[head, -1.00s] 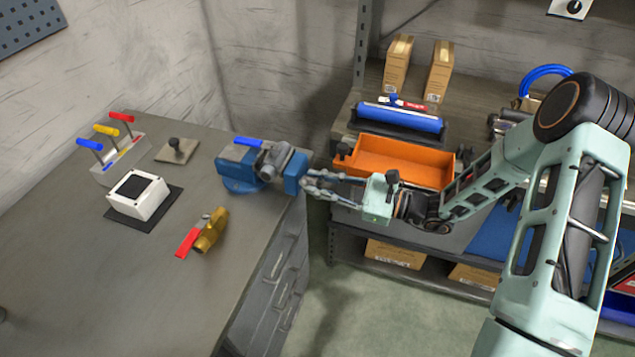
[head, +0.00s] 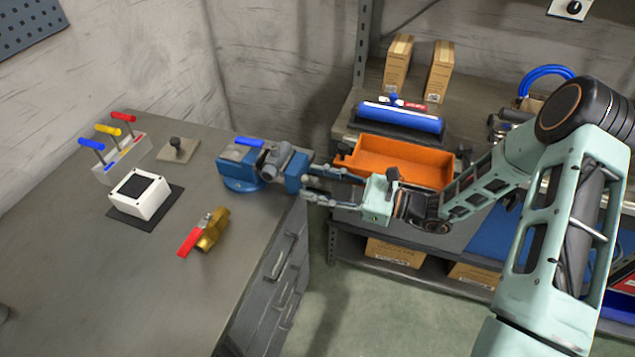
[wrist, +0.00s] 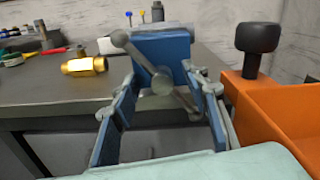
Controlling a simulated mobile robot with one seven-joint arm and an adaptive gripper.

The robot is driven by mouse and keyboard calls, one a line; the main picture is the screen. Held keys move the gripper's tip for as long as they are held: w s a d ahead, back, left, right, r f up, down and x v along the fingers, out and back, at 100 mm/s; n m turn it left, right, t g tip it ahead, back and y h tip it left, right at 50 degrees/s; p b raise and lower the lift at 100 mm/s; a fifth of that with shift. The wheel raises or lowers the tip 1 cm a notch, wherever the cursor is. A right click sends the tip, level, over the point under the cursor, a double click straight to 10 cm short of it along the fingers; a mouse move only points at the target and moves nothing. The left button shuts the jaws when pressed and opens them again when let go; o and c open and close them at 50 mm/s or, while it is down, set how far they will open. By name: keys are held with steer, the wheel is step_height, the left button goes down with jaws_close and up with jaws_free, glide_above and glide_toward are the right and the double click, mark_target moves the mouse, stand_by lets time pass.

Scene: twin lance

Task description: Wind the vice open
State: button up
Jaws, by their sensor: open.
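The blue vice (head: 240,180) sits on the bench's right edge. In the wrist view its blue front (wrist: 160,48) is straight ahead, with a round grey screw end (wrist: 162,84) and a grey handle bar (wrist: 139,56). The bar slants from a ball end at upper left to lower right. My gripper (head: 308,186) is at the vice's right end. Its two fingers are apart, one on each side of the screw end in the wrist view (wrist: 157,78). I cannot tell whether a finger touches the bar. The jaw gap is hard to make out from the head.
An orange bin (head: 405,163) with a black knob (wrist: 259,45) is close to my gripper's right. A brass valve (head: 212,230) with a red lever, a white box (head: 139,196) and a coloured-lever block (head: 121,158) stand on the bench. Its front area is clear.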

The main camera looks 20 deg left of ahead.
steer(key=d, duration=1.2)
steer(key=shift+s, duration=0.45)
